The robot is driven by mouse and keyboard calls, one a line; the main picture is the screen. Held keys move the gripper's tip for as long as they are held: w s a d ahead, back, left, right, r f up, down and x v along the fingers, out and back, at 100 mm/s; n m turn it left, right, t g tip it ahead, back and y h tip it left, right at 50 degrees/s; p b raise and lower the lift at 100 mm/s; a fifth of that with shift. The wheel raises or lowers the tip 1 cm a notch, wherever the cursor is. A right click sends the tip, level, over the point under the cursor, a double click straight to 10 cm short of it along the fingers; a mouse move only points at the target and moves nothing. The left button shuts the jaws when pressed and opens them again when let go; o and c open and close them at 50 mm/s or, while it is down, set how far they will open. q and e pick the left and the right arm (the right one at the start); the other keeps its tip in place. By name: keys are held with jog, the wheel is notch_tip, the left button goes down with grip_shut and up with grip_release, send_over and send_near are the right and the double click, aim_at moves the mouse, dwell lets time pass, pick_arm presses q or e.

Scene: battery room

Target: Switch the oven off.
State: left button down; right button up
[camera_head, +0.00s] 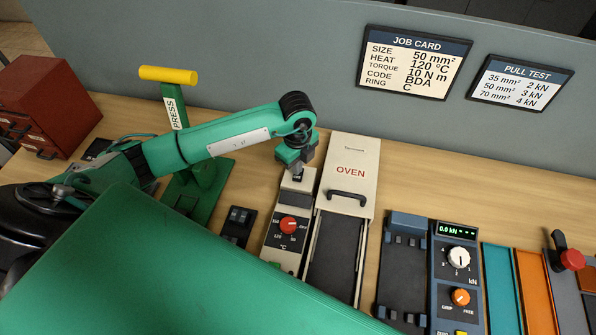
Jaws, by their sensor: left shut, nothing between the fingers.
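The oven (350,160) is a cream box with a black handle and a dark tray channel running towards me. Its control panel (273,253) stands just to its left, with a red dial (288,225) marked with numbers, OFF and °C. My left gripper (297,176) is shut and empty, pointing down at the far end of the control panel, above the dark window. I cannot tell whether its tips touch the panel. They hide part of the panel's far end. The dial's exact pointer direction is too small to read surely. My right gripper is not in view.
A green press (175,110) with a yellow handle stands left, behind my left arm. A red drawer cabinet (45,105) is at the far left. A pull tester (457,275) with white and orange knobs stands right of the oven. A grey wall (250,50) closes the back.

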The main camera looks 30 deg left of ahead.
aim_at(298, 177)
pick_arm(q)
jog(key=shift+r+p, duration=1.25)
jog(key=shift+r, duration=1)
